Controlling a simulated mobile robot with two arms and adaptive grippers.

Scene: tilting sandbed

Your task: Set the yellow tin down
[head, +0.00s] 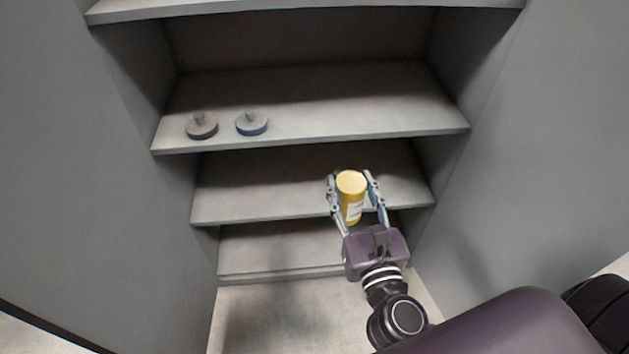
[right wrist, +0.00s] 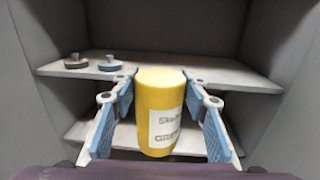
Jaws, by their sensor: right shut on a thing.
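The yellow tin (head: 351,184) is a short upright cylinder with a white label. It is between the fingers of my right gripper (head: 354,192), which is shut on it. In the head view the tin overlaps the front of a middle shelf (head: 270,180); I cannot tell whether it is over the shelf or in front of it. In the right wrist view the tin (right wrist: 160,105) stands upright between the blue finger pads, its label partly readable. My left gripper is not in view.
Two small round knobbed objects, one grey (head: 202,127) and one bluish (head: 251,124), sit at the left of the shelf above (head: 340,105). The right part of that shelf is clear. A lower shelf (head: 270,252) looks empty. Grey side walls (head: 520,150) flank the shelves.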

